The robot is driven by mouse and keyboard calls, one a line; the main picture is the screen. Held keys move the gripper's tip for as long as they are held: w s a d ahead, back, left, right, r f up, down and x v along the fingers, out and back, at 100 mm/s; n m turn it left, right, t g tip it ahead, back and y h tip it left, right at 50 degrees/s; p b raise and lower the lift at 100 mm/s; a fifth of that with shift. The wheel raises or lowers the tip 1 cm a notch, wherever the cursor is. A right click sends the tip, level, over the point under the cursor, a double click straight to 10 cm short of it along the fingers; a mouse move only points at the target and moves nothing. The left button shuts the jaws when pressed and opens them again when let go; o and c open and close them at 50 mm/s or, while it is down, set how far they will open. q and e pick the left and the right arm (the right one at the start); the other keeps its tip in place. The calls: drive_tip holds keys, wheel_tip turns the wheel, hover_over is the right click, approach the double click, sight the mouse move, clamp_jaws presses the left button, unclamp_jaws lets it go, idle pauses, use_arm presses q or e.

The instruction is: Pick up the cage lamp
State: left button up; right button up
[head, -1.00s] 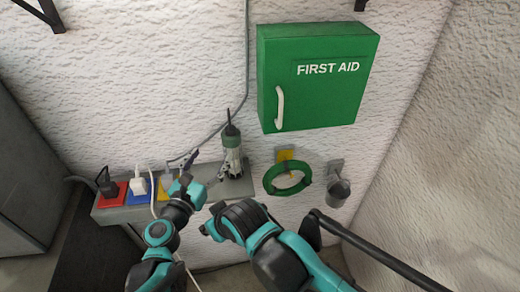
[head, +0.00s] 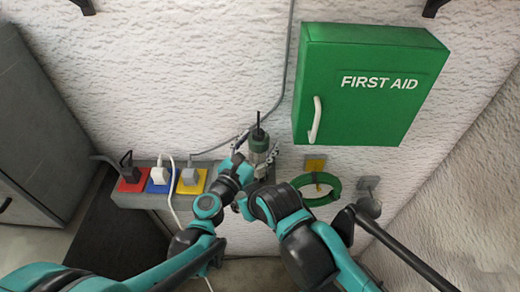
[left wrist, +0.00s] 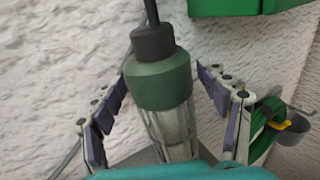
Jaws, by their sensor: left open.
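The cage lamp (head: 259,142) stands upright at the right end of the grey shelf, against the wall. It has a dark green cap, a black cable neck on top and a pale caged body. My left gripper (head: 257,158) is at the lamp, open. In the left wrist view the lamp (left wrist: 162,88) stands between the two spread fingers, with a gap on each side. Its lower end is hidden behind a teal part of mine. My right arm comes in from the lower right; its gripper does not show.
The grey shelf (head: 150,201) carries red (head: 131,182), blue (head: 157,184) and yellow (head: 191,183) sockets with plugs and cables. A green first aid box (head: 360,90) juts from the wall above right. A green ring (head: 305,190) and a grey cup (head: 369,205) hang to the right.

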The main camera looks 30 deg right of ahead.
use_arm(q)
drive_tip(key=shift+s+a+r, duration=0.2)
drive_tip(key=shift+s+a, duration=0.1)
drive_tip(key=shift+s, duration=0.1)
drive_tip(key=shift+s+a+r, duration=0.1)
drive_tip(key=shift+s+a, duration=0.1)
drive_tip(key=shift+a, duration=0.05)
drive_tip(key=c, duration=0.4)
drive_tip(key=shift+w+d, duration=0.1)
drive_tip(key=shift+w, duration=0.15)
drive_tip(key=c, duration=1.1)
clamp_jaws()
